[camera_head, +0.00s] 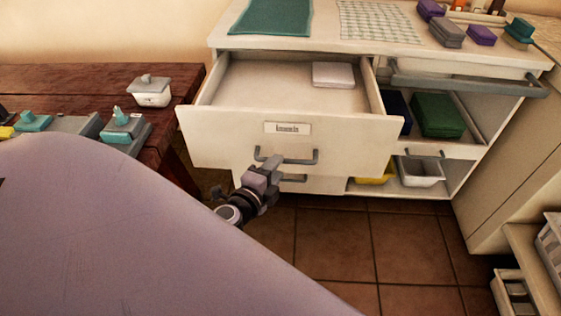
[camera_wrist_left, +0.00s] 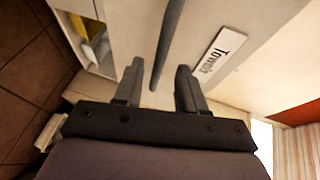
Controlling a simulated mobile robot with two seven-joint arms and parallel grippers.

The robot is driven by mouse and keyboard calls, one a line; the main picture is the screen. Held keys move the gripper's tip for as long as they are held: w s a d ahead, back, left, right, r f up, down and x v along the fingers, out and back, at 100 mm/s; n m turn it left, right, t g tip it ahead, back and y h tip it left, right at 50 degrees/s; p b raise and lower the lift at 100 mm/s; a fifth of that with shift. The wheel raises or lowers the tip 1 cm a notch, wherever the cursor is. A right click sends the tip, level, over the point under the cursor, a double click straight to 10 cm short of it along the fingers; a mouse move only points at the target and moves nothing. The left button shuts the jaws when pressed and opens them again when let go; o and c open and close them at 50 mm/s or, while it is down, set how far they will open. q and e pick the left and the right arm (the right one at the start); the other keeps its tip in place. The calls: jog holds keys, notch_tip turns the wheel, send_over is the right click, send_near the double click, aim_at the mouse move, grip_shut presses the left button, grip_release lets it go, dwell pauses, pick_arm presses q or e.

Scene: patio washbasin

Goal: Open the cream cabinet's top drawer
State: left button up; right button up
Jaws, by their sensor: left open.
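The cream cabinet's top drawer (camera_head: 235,138) stands pulled well out, with a white box (camera_head: 333,74) lying inside at the back. A label and a grey bar handle (camera_head: 288,160) are on its front. My left gripper (camera_head: 272,170) is at the left part of this handle in the head view. In the left wrist view my left gripper (camera_wrist_left: 158,88) is open, its two fingers apart, and the handle bar (camera_wrist_left: 166,42) runs down between them. I cannot tell whether a finger touches the bar. My right gripper is not in view.
A dark red wooden table (camera_head: 75,80) with a lidded white pot (camera_head: 151,91) stands left of the cabinet. Open shelves with green and dark blue items (camera_head: 437,116) are right of the drawer. Tiled floor (camera_head: 335,240) lies clear below.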

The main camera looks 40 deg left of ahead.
pick_arm(q)
jog(key=shift+v, duration=1.2)
jog(key=s+d+n+g+h+p, duration=0.4)
jog(key=s+d+n+p, duration=0.6)
jog(key=s+n, duration=0.3)
jog(key=shift+d+f+g+h, duration=0.2)
jog(key=shift+f+g+h, duration=0.1)
jog(key=shift+f+g, duration=0.25)
jog(key=shift+s, duration=0.15)
